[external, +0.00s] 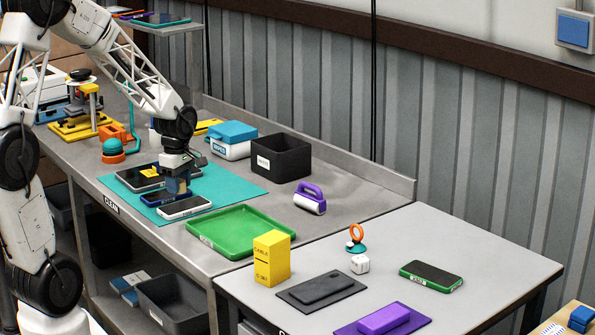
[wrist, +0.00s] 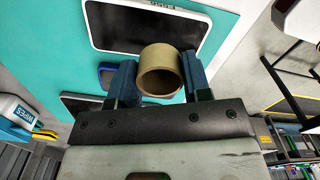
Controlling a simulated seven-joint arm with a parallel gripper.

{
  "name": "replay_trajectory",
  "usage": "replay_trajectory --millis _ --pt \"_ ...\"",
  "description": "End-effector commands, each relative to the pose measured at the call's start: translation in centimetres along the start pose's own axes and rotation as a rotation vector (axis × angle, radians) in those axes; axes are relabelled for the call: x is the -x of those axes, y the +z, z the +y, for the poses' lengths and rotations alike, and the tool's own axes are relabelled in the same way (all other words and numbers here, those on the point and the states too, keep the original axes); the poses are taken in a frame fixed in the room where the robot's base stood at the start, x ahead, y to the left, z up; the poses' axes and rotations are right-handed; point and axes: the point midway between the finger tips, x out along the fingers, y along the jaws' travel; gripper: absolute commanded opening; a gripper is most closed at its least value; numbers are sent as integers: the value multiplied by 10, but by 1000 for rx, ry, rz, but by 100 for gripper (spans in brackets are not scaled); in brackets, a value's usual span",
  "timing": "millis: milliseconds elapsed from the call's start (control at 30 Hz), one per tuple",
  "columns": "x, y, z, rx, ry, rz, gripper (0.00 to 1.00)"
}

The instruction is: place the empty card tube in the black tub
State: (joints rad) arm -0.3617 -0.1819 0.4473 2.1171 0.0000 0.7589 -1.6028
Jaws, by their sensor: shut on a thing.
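The card tube (wrist: 160,72) is tan and hollow. In the wrist view its open end faces the camera, between the two blue fingers of my gripper (wrist: 160,82). My gripper is shut on it. In the external view my gripper (external: 178,186) is low over the teal mat, among the phones; the tube is hardly visible there. The black tub (external: 283,160) is an open box with a white label. It stands on the steel counter to the right of my gripper and beyond the mat.
The teal mat (external: 240,186) carries several dark-screened devices, one a white-edged phone (external: 184,207). A white wipes box with a blue lid (external: 232,134) stands left of the tub. A green tray (external: 240,232) and a purple-handled roller (external: 310,198) are nearby.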

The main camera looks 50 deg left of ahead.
Motion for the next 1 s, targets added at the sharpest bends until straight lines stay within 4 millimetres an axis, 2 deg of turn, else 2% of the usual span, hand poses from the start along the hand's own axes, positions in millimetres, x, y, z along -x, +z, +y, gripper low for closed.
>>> replay_trajectory --millis 567,1000 --pt "92 0 0 0 3 0 19" --pt "100 7 45 0 -1 0 19"
